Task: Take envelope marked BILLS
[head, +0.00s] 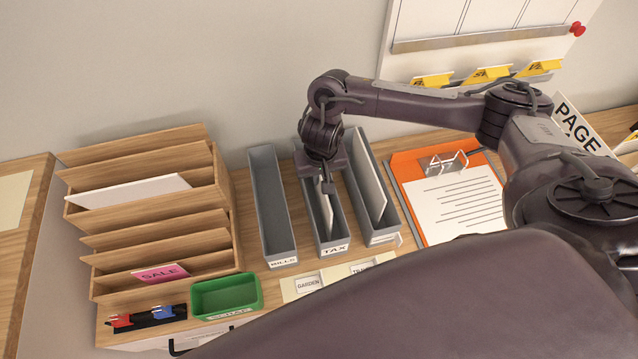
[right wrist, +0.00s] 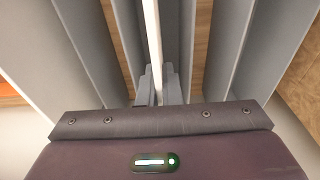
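The BILLS bin (head: 272,205), a narrow grey holder labelled at its front, looks empty. My right gripper (head: 327,187) points down into the grey TAX bin (head: 333,240) beside it. A thin white envelope (head: 325,212) stands on edge in the TAX bin. In the right wrist view the envelope (right wrist: 153,35) runs edge-on between the fingers of my right gripper (right wrist: 158,85), which look closed on it. No marking on this envelope can be read. Another pale envelope (head: 368,185) stands in the third grey bin (head: 379,238). My left gripper is not in view.
A wooden sorter (head: 225,190) with a pink SALE card (head: 161,273) stands at the left. A green SCRAP tray (head: 227,297) is in front. An orange clipboard (head: 404,169) lies right of the bins. The wall is close behind.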

